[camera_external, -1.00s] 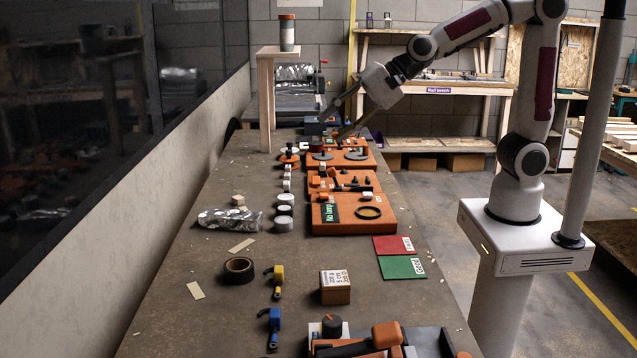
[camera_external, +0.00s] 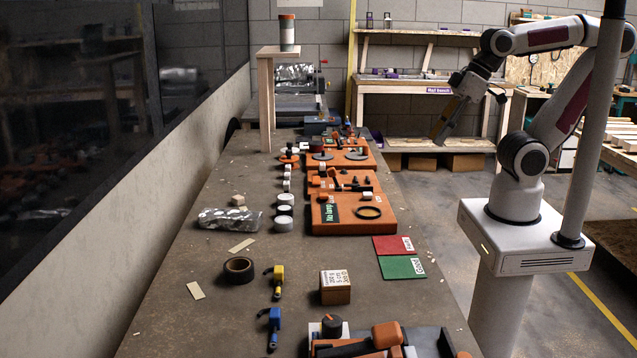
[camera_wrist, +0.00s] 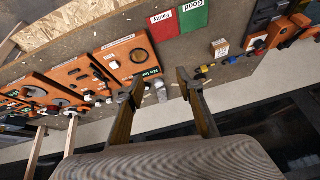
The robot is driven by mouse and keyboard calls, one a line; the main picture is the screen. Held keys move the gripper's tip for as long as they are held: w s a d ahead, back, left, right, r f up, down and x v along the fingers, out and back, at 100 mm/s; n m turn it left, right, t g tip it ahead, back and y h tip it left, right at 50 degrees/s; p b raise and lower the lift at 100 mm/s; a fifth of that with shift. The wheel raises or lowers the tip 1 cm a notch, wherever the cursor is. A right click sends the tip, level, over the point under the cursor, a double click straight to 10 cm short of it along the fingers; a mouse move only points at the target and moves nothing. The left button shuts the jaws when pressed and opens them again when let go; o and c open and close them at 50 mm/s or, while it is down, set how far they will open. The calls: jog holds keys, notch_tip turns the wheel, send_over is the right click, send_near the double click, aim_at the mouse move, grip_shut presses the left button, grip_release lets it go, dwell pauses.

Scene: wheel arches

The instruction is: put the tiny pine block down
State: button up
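The tiny pine block (camera_external: 238,200) is a small pale wooden cube. It rests on the workbench (camera_external: 190,255) just behind the crumpled foil bundle (camera_external: 230,219), apart from my gripper. My gripper (camera_external: 438,141) hangs in the air beyond the bench's right edge, pointing down and left. In the wrist view its two fingers (camera_wrist: 160,88) stand apart with nothing held between them. I cannot surely pick out the tiny block in the wrist view.
A larger labelled wooden cube (camera_external: 335,289) stands near the front, close to the red (camera_external: 393,245) and green (camera_external: 402,267) mats. Orange boards (camera_external: 353,221) line the bench's right side. A tall wooden stand (camera_external: 266,100) rises at the back left.

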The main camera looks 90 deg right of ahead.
jog(key=shift+s+d+f+n, duration=0.2)
jog(key=shift+s+d+n, duration=0.1)
jog(key=shift+s, duration=0.35)
jog(key=shift+s+d+f+n, duration=0.2)
jog(key=shift+s+n, duration=0.1)
jog(key=shift+s, duration=0.3)
dwell(0.4)
